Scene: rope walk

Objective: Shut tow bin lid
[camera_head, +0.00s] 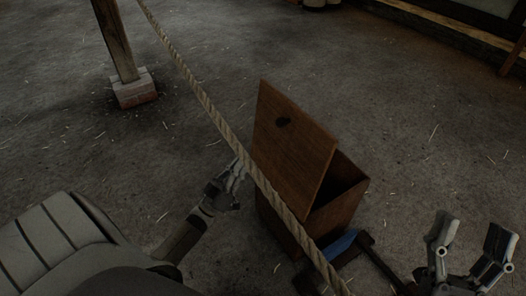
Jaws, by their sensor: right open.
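The tow bin (345,206) is a brown wooden box standing on the floor, right of the middle. Its lid (300,148) is raised and tilted, with a dark spot near its upper edge; a dark opening shows beside it. My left gripper (236,172) is just left of the bin, by the rope and close to the lid's lower left side; whether it touches either, or how far its fingers are apart, I cannot tell. My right gripper (473,232) is at the lower right, its fingers spread and empty, apart from the bin.
A thick taut rope (205,100) runs diagonally from the top left to the bottom, crossing in front of the bin. A blue-and-dark object (341,243) lies at the bin's near side. A wooden post (115,38) on a block (135,90) stands upper left. Straw-strewn floor is open behind.

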